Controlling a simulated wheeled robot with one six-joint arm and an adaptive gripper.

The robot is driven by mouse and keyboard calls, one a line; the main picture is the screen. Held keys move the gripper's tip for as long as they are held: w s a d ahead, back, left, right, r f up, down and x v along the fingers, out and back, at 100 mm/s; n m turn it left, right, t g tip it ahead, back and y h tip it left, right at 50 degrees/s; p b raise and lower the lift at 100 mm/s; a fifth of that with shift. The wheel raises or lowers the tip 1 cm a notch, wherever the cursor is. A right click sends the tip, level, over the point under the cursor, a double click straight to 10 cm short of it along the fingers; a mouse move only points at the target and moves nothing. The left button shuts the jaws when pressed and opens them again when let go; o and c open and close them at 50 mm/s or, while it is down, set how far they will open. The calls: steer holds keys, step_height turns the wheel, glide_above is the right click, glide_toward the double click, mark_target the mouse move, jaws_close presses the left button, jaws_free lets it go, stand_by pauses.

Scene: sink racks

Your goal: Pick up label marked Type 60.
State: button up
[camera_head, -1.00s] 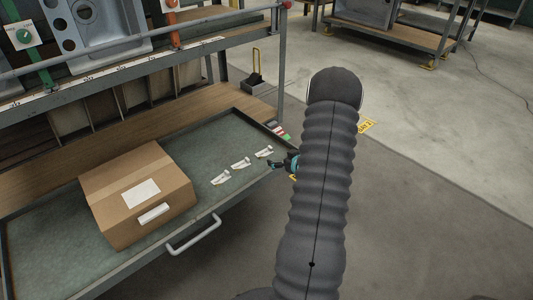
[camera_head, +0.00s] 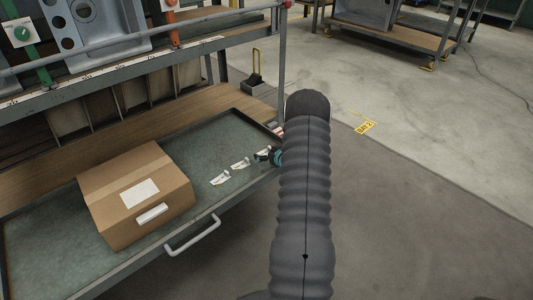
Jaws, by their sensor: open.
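Small white labels lie in a row on the green tray (camera_head: 120,257): a left one (camera_head: 220,178) and a middle one (camera_head: 240,163). A third, at the right end of the row, is mostly hidden by my gripper (camera_head: 264,155). Their print is too small to read, so I cannot tell which is Type 60. My gripper is at the tray's right side, over or at the third label, and is small and partly hidden by my arm. It is open; whether it touches the label cannot be told.
A cardboard box (camera_head: 115,190) with white stickers stands on the tray, left of the labels. A handle (camera_head: 193,236) juts from the tray's front edge. A rack shelf (camera_head: 130,78) stands above and behind.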

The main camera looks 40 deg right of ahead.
steer(key=shift+x, duration=0.85)
steer(key=shift+c, duration=0.3)
steer(key=c, duration=1.3)
steer(key=shift+s, duration=0.1)
steer(key=shift+c, duration=0.4)
steer(key=shift+a+f, duration=0.2)
steer(key=shift+c, duration=1.1)
